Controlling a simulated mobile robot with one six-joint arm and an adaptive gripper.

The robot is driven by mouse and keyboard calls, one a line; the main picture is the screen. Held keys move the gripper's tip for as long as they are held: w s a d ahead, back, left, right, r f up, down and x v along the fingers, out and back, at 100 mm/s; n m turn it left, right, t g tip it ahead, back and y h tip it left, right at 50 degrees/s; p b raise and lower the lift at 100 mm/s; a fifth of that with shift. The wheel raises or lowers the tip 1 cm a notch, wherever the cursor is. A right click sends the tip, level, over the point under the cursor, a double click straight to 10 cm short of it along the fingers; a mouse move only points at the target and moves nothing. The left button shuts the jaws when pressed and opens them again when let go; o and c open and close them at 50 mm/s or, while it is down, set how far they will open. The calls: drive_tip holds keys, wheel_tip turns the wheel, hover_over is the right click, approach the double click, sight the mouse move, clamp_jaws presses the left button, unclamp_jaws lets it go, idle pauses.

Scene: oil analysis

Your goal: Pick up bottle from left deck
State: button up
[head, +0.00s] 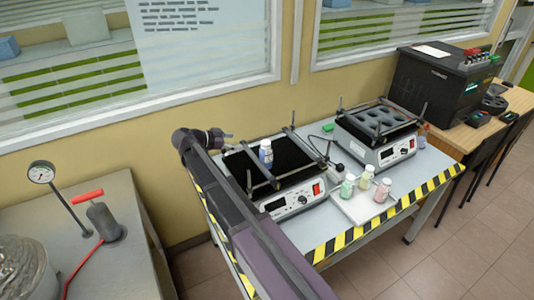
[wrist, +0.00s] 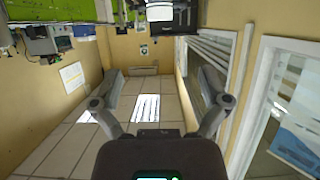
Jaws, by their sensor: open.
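A bottle with a blue and white body (head: 266,152) stands upright on the dark deck of the left shaker (head: 298,199). My gripper (head: 224,137) is to the left of the bottle, apart from it, near the back left of that shaker. In the wrist view my gripper (wrist: 162,82) has its two fingers spread wide, with only floor and wall between them. I cannot make out the bottle in the wrist view.
A second shaker (head: 397,153) with round holes stands to the right. Several capped bottles stand on a white tray (head: 353,210) in front. Rails and posts frame the left deck. A gauge (head: 41,172) stands on the table at left.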

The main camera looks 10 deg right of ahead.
drive_tip(key=shift+w, duration=0.1)
idle(0.3)
drive_tip(key=b, duration=0.3)
approach(266, 142)
drive_tip(key=shift+x, duration=2.5)
drive_tip(key=shift+f, duration=0.1)
drive_tip(key=b+x, duration=0.1)
drive_tip(key=x, duration=0.1)
drive_tip(key=b+x, duration=0.1)
drive_tip(key=x, duration=0.1)
drive_tip(key=shift+a+f+b, duration=0.1)
drive_tip(key=shift+f+b, duration=0.2)
drive_tip(key=shift+f, duration=0.05)
drive_tip(key=shift+w+d+f, duration=0.1)
drive_tip(key=shift+d+f, duration=0.05)
drive_tip(key=shift+d, duration=0.4)
